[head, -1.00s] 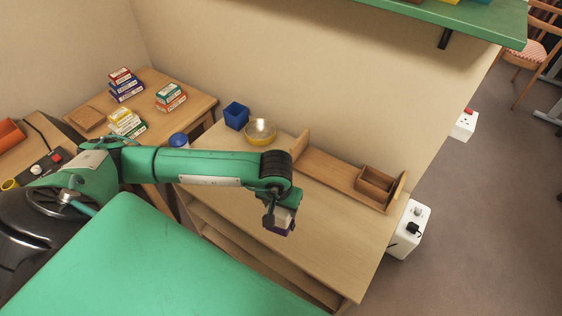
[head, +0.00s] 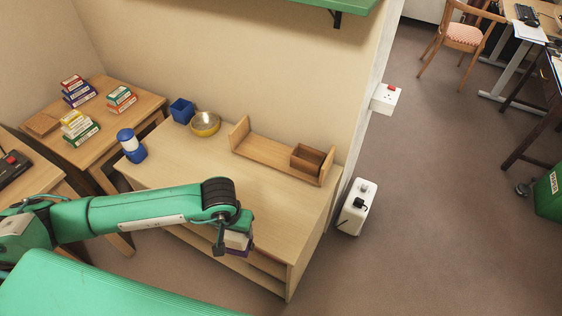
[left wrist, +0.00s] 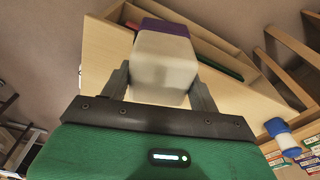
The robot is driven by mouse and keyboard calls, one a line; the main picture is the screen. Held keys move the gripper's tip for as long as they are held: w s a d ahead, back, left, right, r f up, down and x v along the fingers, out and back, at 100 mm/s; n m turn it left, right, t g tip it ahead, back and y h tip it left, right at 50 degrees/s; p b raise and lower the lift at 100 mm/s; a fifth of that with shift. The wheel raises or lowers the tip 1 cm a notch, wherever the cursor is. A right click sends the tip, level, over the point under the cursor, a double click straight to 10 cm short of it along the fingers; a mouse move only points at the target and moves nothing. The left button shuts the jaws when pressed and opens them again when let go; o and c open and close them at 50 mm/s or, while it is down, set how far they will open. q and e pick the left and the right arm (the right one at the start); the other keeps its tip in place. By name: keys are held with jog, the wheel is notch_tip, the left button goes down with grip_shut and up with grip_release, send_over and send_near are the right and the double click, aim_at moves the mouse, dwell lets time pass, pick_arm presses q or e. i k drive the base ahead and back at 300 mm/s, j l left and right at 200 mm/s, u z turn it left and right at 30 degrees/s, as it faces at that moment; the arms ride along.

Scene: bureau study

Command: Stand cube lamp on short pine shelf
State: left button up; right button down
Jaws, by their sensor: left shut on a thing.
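The cube lamp is a white cube with a purple base (head: 238,243). My left gripper (head: 232,236) is shut on it and holds it over the front edge of the wooden bureau, as seen in the head view. In the left wrist view the lamp's white body (left wrist: 165,65) sits between the two fingers, purple end away from the palm. The short pine shelf (head: 262,151), with two upright ends, stands at the back of the bureau top against the wall, apart from the lamp. My right gripper is not in view.
A brown wooden box (head: 308,158) fills the shelf's right end; its left and middle are bare. Left of it stand a yellow-rimmed bowl (head: 204,124), a blue cup (head: 182,110) and a blue-and-white jar (head: 131,147). The bureau top's (head: 220,170) middle is clear. A green shelf (head: 340,6) hangs above.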

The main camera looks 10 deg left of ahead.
aim_at(283, 156)
jog(key=i+l+u, duration=0.35)
jog(key=l, duration=0.3)
jog(key=i+l+u, duration=0.2)
jog(key=l, duration=0.15)
jog(key=i+l+u, duration=0.2)
jog(key=l, duration=0.2)
jog(key=k, duration=0.05)
